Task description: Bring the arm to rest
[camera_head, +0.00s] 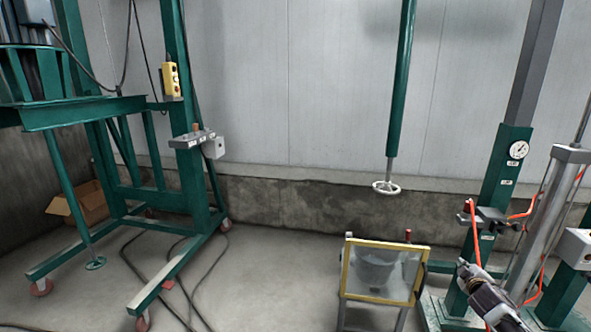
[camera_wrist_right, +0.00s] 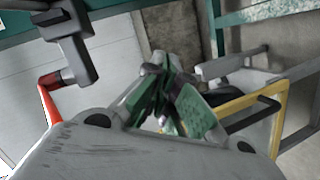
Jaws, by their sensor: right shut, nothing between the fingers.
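My right gripper (camera_head: 467,270) comes in from the lower right in the head view, pointing up and left. It is shut with nothing in it. It hangs in the air in front of the green machine stand on the right. In the wrist view, the fingers of the right gripper (camera_wrist_right: 163,85) show as dark green and grey parts close together. My left arm and left gripper are not in view.
A yellow-framed clear panel (camera_head: 347,268) stands left of the gripper. A green post (camera_head: 500,185) with a gauge (camera_head: 518,150) and orange hoses rises behind it. A green wheeled frame (camera_head: 195,185) stands left. The middle floor holds loose cables.

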